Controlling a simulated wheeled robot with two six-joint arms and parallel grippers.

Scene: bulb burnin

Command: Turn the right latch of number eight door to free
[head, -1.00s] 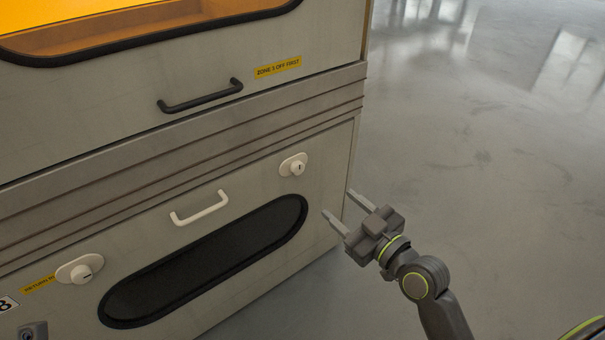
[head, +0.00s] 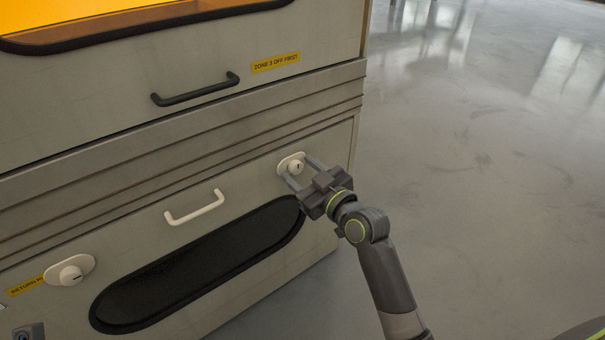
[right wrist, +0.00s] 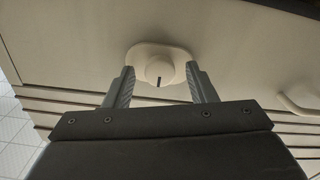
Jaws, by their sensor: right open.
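The right latch (head: 291,164) is a cream knob with a dark slot on an oval plate, at the upper right of the lower door (head: 240,192). It also shows in the right wrist view (right wrist: 159,68). My right gripper (head: 300,172) is open, with its fingers pointing at the door on either side of the latch knob. In the right wrist view the knob sits between and just beyond the two fingertips; I cannot tell whether they touch it. The left latch (head: 70,271) is a matching cream knob at the door's lower left.
A cream handle (head: 194,208) and a dark oval window (head: 200,266) are on the same door. Above are a black handle (head: 196,90) and a yellow "ZONE 3 OFF FIRST" label (head: 275,62). Grey floor (head: 480,200) to the right is clear.

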